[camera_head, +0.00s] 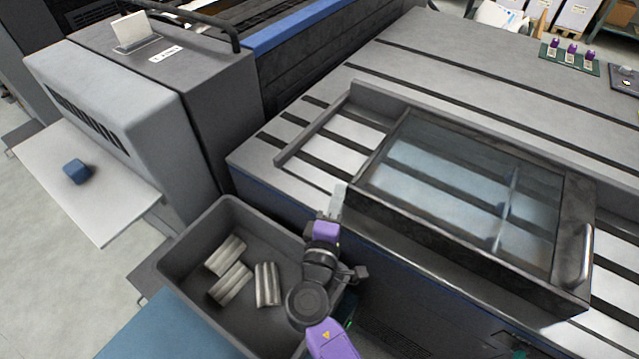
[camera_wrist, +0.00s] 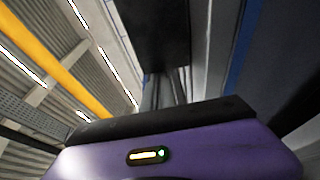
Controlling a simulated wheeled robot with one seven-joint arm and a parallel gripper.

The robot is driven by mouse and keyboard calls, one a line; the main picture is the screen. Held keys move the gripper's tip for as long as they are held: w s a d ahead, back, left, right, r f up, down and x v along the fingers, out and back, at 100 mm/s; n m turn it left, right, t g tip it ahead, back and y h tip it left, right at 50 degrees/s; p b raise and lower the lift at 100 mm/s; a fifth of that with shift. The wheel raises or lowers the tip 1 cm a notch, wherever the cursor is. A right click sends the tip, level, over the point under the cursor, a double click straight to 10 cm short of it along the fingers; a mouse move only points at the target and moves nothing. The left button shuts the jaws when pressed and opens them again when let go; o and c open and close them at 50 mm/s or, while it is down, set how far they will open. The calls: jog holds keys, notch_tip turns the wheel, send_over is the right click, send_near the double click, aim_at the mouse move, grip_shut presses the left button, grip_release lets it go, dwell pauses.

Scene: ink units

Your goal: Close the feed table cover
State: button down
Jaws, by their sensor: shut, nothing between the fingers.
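The feed table cover (camera_head: 470,185) is a dark frame with a clear pane, lying over the right part of a raised rectangular frame (camera_head: 310,135) on the grey slotted feed table (camera_head: 440,60). The left part of that frame is uncovered, showing the slotted surface. A metal handle (camera_head: 583,256) stands at the cover's right end. My gripper (camera_head: 338,200) is shut and empty, close to the cover's front left corner. Whether it touches the cover cannot be told. The wrist view shows mostly my purple wrist housing, a dark block and the ceiling; the cover cannot be made out there.
A white shelf (camera_head: 105,205) holds a blue block (camera_head: 77,171) at left. A machine housing (camera_head: 120,95) rises at the upper left. Small purple-topped items (camera_head: 571,50) stand on a green mat at upper right.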

aim_at(455, 249)
jog(key=s+d, duration=0.4)
jog(key=d, duration=0.3)
jog(key=s+d+b, duration=0.1)
jog(key=s+d, duration=0.3)
jog(key=d, duration=0.3)
jog(key=s+d+b, duration=0.1)
jog(key=s+d, duration=0.3)
jog(key=d, duration=0.4)
jog(key=shift+s, duration=0.4)
jog(key=shift+s+d, duration=0.25)
jog(key=shift+d, duration=0.2)
